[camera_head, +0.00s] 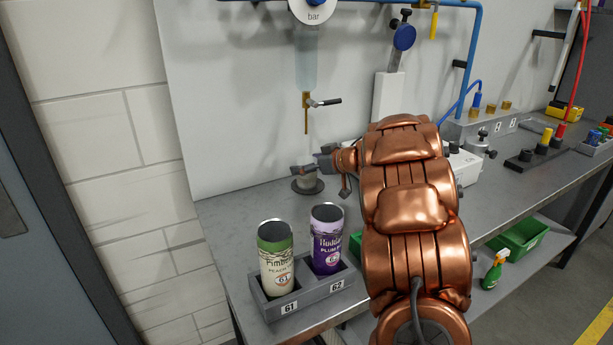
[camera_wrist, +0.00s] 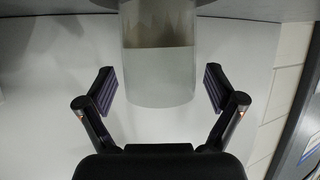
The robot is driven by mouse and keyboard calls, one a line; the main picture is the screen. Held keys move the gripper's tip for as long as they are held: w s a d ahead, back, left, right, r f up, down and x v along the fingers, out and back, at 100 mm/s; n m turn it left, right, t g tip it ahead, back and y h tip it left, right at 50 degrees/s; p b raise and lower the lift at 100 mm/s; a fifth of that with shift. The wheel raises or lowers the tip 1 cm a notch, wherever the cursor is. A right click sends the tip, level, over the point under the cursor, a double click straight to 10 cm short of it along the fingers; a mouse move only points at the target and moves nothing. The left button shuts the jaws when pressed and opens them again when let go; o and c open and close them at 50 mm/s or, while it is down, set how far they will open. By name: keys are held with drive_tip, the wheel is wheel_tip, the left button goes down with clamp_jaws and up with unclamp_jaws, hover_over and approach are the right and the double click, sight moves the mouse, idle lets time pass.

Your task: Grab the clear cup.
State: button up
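The clear cup (camera_head: 308,182) stands on a small dark round base (camera_head: 307,188) on the bench, below the brass tap. In the wrist view the clear cup (camera_wrist: 158,75) is a see-through cylinder, centred between the fingers. My gripper (camera_head: 315,167) is at the cup, reaching in from the right, and partly hides it. In the wrist view my gripper (camera_wrist: 160,88) is open, with a finger on each side of the cup and a visible gap on both sides. The fingers are not touching it. I cannot tell how deep the cup is between them.
The brass tap (camera_head: 306,115) hangs above the cup. A white box (camera_head: 462,165) stands right on the bench (camera_head: 225,225).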

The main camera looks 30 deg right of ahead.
drive_tip(key=c, duration=1.3)
drive_tip(key=shift+c, duration=0.3)
drive_tip(key=shift+r, duration=0.15)
